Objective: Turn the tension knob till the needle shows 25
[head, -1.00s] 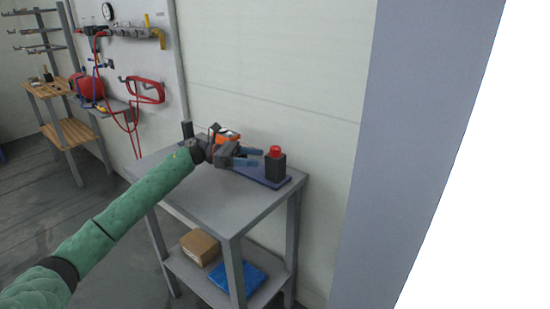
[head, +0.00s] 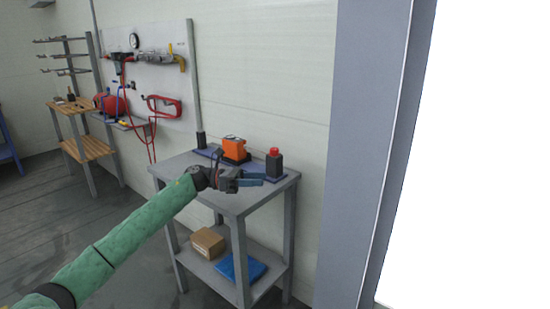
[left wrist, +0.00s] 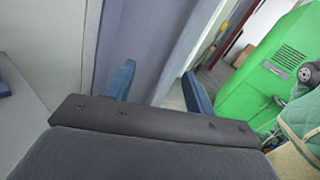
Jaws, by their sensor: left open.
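No knob with a needle and scale can be made out clearly. A black block with a red round top (head: 274,162) stands on a dark blue base plate (head: 290,177) on the grey table; whether it is the tension knob I cannot tell. An orange device (head: 234,149) stands on the same plate to its left. My left gripper (head: 262,180) is open and empty, in front of the block and a little below it in the picture. In the left wrist view its two blue fingers (left wrist: 160,88) are apart with nothing between them. My right gripper is not in view.
The grey table (head: 232,201) has a lower shelf with a cardboard box (head: 208,242) and a blue package (head: 241,268). A wall board (head: 160,75) holds tools and a dial gauge (head: 133,41). A green cabinet (left wrist: 265,75) shows in the left wrist view. A grey column (head: 365,150) stands right.

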